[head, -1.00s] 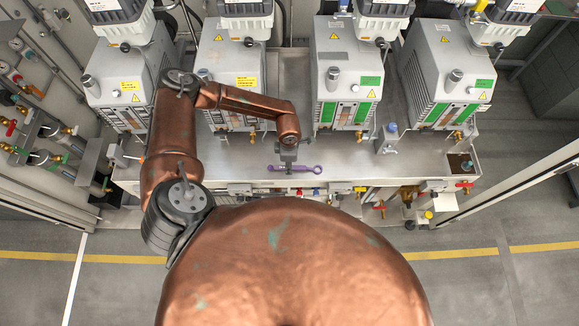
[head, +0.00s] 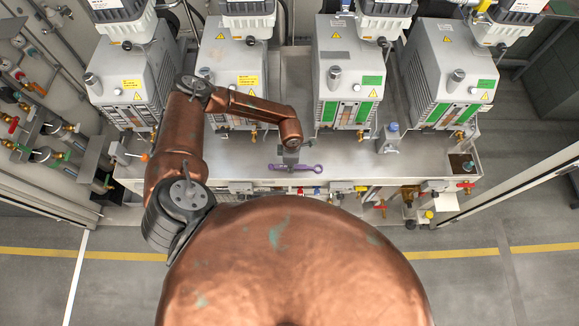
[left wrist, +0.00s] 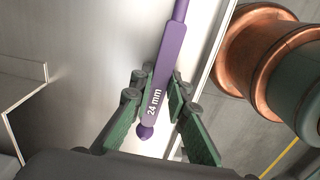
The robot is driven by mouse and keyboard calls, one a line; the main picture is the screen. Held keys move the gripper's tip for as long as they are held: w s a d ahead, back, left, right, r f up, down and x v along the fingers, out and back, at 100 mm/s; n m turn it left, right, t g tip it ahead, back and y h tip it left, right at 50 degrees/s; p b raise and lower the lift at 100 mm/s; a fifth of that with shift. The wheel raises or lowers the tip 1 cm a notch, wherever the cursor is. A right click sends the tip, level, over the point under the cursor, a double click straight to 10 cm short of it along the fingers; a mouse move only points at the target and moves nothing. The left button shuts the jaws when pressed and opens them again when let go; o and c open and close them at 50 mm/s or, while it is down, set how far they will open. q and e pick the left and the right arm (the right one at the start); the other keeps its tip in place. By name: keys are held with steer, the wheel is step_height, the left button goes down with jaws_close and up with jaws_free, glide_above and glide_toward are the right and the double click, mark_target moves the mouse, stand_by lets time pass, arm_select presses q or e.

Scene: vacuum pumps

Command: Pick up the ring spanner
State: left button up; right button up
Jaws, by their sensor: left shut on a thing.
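The purple ring spanner (head: 306,169) shows in the head view near the front edge of the metal bench, lying roughly left to right, with its ring at the right end. My left gripper (head: 290,164) comes down from above on its handle. In the left wrist view the handle of the spanner (left wrist: 156,92), marked "24 mm", runs between the green fingers of the left gripper (left wrist: 155,100). The fingers are shut on it. I cannot tell whether the spanner is clear of the bench top. The right gripper is not in view.
Several grey vacuum pumps (head: 347,75) stand along the back of the bench (head: 345,165). A small bottle (head: 392,130) stands in a bracket right of the spanner. Valves and fittings (head: 408,195) line the front edge. The bench top around the spanner is mostly clear.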

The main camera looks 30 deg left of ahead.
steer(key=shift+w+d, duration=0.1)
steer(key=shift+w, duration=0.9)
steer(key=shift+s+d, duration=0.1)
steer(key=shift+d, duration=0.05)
